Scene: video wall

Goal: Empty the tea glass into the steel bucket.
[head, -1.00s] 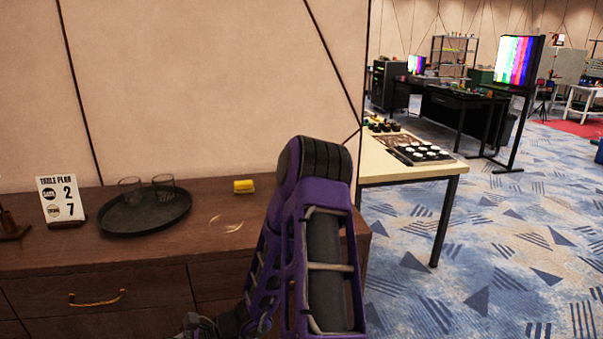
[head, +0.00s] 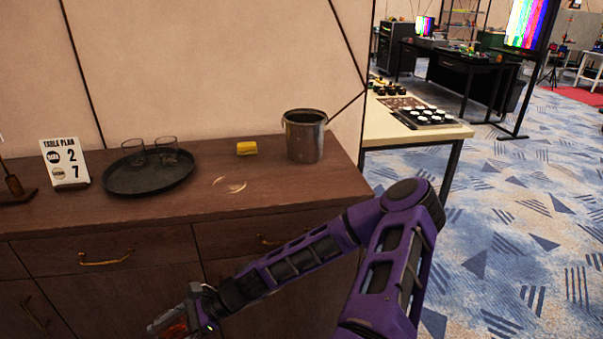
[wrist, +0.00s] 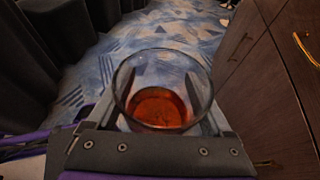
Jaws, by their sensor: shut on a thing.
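A steel bucket (head: 304,138) stands upright at the right end of the wooden sideboard in the head view. The clear tea glass (wrist: 163,92) is between the fingers of my gripper (wrist: 166,110) in the wrist view, with reddish-brown tea (wrist: 158,107) in its lower part. My gripper is shut on the glass. In the head view my gripper (head: 178,329) is low at the bottom edge, in front of the sideboard and below its top, well apart from the bucket. The glass is only partly visible there.
On the sideboard (head: 110,219) a dark round tray (head: 150,183) holds two empty-looking glasses. A yellow sponge (head: 246,148), a pale ring-like mark (head: 230,186) and a table plan sign (head: 66,163) are also on top. The front middle of the top is clear.

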